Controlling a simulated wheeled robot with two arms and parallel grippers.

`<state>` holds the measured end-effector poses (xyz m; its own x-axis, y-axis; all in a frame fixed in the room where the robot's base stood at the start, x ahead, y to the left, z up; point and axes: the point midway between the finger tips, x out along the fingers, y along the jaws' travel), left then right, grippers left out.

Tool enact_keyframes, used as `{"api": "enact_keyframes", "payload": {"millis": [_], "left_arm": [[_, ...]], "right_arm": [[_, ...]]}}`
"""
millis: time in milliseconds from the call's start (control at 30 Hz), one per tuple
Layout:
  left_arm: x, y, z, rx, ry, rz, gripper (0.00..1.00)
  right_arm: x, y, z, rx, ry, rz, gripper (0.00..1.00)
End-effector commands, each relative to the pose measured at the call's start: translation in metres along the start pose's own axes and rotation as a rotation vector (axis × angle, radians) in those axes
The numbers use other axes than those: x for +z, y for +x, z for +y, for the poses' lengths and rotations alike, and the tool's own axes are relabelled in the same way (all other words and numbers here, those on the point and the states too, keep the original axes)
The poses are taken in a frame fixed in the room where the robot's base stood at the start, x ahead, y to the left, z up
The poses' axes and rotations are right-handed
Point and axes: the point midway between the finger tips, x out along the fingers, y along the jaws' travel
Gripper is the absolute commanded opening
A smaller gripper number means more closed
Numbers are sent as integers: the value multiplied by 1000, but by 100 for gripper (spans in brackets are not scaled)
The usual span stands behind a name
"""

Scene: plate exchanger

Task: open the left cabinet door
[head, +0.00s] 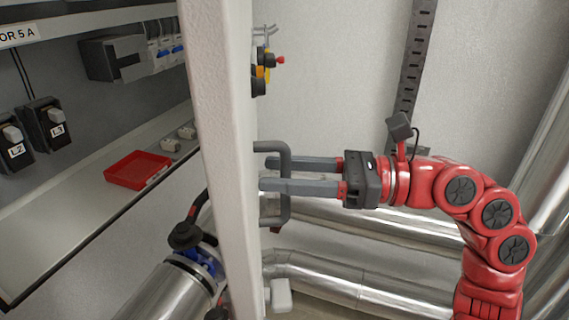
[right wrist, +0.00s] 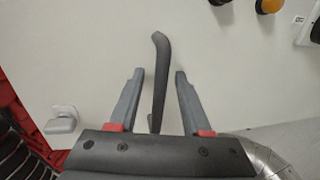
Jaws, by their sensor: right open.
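The pale cabinet door (head: 217,130) stands nearly edge-on to the head view, with the cabinet interior showing to its left. A dark grey bar handle (head: 286,205) sticks out from its right face. My right gripper (head: 273,174) comes in from the right with its fingers reaching to the handle. In the right wrist view, the handle (right wrist: 160,60) rises between the two spread fingers (right wrist: 159,73), with a gap on each side. No clear contact shows. The right gripper is open. My left gripper is not in view.
Inside are a red tray (head: 137,169) on a shelf, breakers (head: 130,55) and labelled black switches (head: 47,122). Buttons (head: 262,72) sit above the handle, and a white knob (head: 281,296) below. Silver pipes (head: 365,285) run under my right arm.

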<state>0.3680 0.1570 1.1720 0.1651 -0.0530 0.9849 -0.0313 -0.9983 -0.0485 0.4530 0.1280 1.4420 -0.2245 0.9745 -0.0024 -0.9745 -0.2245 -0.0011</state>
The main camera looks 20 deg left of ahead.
Motion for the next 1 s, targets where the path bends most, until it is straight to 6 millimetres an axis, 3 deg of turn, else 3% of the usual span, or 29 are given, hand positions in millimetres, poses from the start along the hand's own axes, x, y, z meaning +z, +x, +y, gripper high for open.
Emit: {"api": "enact_keyframes", "payload": {"millis": [200, 467, 1000], "left_arm": [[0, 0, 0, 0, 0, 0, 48], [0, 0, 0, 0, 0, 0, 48], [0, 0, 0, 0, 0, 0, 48]], "right_arm": [[0, 0, 0, 0, 0, -1, 48], [0, 0, 0, 0, 0, -1, 2], [0, 0, 0, -1, 0, -2, 0]]}}
